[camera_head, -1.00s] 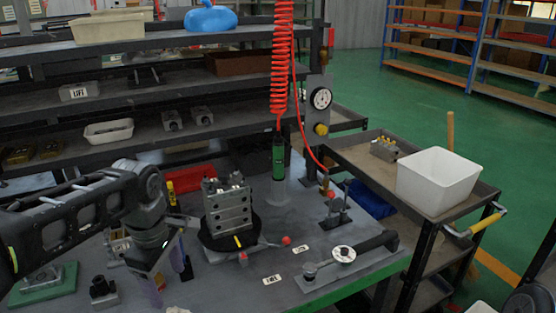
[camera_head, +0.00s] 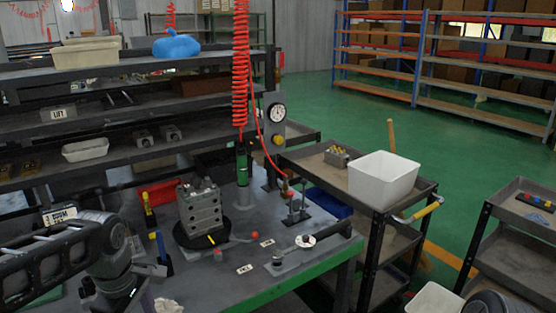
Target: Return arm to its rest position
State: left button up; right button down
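My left arm comes in from the left. Its gripper (camera_head: 122,292) is low at the lower left, over the near-left part of the workbench (camera_head: 215,280). Its fingers are small and partly hidden by the wrist, so I cannot tell whether they are open or shut. A grey metal valve block (camera_head: 201,208) sits on a round black turntable (camera_head: 203,236) to the right of this gripper, apart from it. My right gripper is not in view.
A black cart (camera_head: 318,166) with a white bin (camera_head: 383,179) stands right of the bench. A red coiled hose (camera_head: 240,70) hangs above the bench, near a pressure gauge (camera_head: 277,112). A clamp lever (camera_head: 318,245) lies at the bench's right. Green floor is open behind.

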pick_arm(q)
jog(key=d+f+m+h, duration=0.1)
jog(key=d+f+m, duration=0.4)
jog(key=f, duration=0.5)
jog(key=d+f+m+h, duration=0.1)
jog(key=d+f+m, duration=0.1)
jog(key=d+f, duration=0.65)
jog(key=s+d+f+m+h, duration=0.1)
jog(key=s+d+f+m, duration=0.2)
jog(key=s+f, duration=0.4)
jog(key=s+d+f+m+h+p, duration=0.1)
jog(key=s+d+f+m, duration=0.3)
jog(key=f, duration=0.6)
jog(key=s+d, duration=0.2)
jog(key=s, duration=0.1)
jog(key=shift+s+d+f+m, duration=0.25)
jog(key=shift+d+f+m, duration=0.05)
